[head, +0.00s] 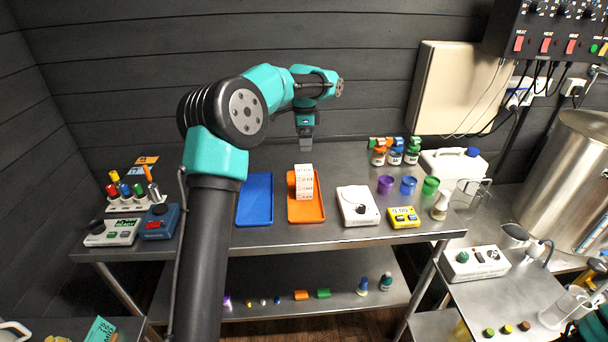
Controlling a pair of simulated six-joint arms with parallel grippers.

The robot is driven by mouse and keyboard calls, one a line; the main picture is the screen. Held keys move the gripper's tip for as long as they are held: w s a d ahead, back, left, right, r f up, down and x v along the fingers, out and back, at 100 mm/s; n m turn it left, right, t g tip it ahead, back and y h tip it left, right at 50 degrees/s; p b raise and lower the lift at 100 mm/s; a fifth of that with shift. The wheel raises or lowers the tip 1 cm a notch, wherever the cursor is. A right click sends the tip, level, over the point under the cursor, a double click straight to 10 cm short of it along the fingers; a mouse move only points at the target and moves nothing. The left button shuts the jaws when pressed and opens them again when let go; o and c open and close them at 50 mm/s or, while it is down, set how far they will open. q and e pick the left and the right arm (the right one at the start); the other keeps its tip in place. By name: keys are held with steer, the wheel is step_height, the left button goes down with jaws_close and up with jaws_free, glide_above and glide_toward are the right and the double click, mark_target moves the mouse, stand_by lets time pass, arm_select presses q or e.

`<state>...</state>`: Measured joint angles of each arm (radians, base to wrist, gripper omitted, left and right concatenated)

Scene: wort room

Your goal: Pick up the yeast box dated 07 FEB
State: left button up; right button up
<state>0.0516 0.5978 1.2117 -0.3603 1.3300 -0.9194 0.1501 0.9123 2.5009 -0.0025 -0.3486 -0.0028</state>
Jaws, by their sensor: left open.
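A white box (304,183) with rows of small print stands in the orange tray (315,214) on the steel table. The print is too small to read, so I cannot tell its date. My left gripper (306,147) is above and behind the box, pointing down, apart from it. It is open with nothing visible in it. My right gripper is not in view.
An empty blue tray (255,198) lies left of the orange one. A white scale-like device (357,206) and yellow device (403,217) stand to the right. Coloured cups (408,185) and sprayer-like bottles (395,154) stand farther right. Instruments (160,222) crowd the table's left end.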

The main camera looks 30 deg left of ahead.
mark_target(304, 169)
arm_select(q)
step_height(304, 169, down, 8)
steer(key=shift+r, duration=0.2)
steer(key=shift+s+d+f, duration=0.1)
steer(key=shift+f, duration=1.2)
steer(key=shift+s+d+f, duration=0.1)
steer(key=shift+f, duration=1.2)
steer(key=c, duration=1)
